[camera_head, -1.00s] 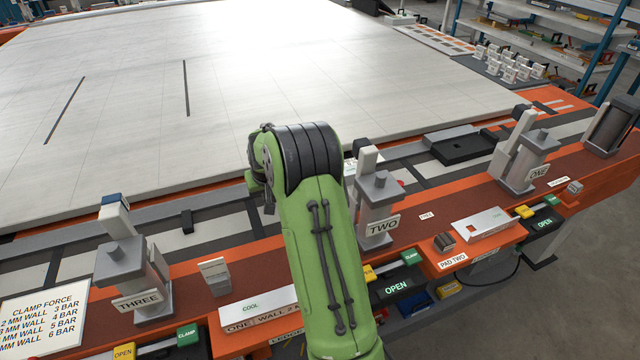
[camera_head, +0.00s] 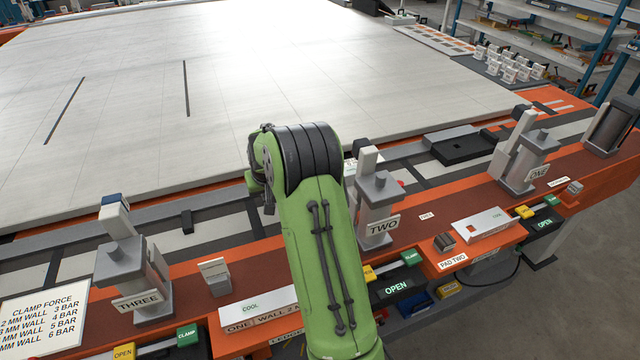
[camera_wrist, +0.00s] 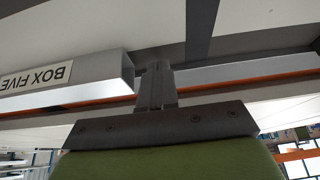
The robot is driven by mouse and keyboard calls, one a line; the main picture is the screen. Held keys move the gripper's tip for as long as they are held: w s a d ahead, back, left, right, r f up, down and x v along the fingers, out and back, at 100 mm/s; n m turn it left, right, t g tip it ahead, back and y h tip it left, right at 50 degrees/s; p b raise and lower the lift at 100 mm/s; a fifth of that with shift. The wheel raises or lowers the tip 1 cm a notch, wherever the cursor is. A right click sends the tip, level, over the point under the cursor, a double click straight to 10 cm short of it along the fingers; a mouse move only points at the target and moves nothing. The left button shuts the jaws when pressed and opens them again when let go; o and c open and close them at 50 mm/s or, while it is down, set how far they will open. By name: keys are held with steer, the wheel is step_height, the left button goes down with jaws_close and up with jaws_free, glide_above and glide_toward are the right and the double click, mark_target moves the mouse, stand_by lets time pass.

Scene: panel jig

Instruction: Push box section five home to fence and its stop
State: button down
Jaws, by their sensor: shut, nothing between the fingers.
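Box section five (camera_wrist: 85,78) is a grey hollow metal tube with a label reading BOX FIVE, upside down in the wrist view. Its open end faces right, close beside the fingers. My gripper (camera_wrist: 157,70) is shut and empty, its fingertips just right of the tube's end; I cannot tell whether they touch it. A grey rail with an orange edge (camera_wrist: 255,72) runs on to the right of the fingers. In the head view my green arm hides the gripper and the tube. I cannot make out which part is the stop.
Clamp posts TWO (camera_head: 376,205), THREE (camera_head: 135,275) and ONE (camera_head: 522,160) stand along the orange front rail. A large pale panel (camera_head: 250,80) fills the table behind. A clamp force chart (camera_head: 42,315) lies at the lower left.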

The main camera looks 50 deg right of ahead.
steer(key=shift+s+d, duration=0.3)
steer(key=shift+d, duration=0.3)
steer(key=shift+s+d, duration=0.25)
steer(key=shift+d, duration=0.35)
steer(key=shift+s+d, duration=0.3)
steer(key=shift+d, duration=0.3)
stand_by(0.4)
steer(key=shift+a, duration=0.1)
steer(key=shift+w+a, duration=0.45)
steer(key=shift+a, duration=0.4)
step_height(320, 180, up, 8)
steer(key=p, duration=0.5)
steer(key=shift+p, duration=0.4)
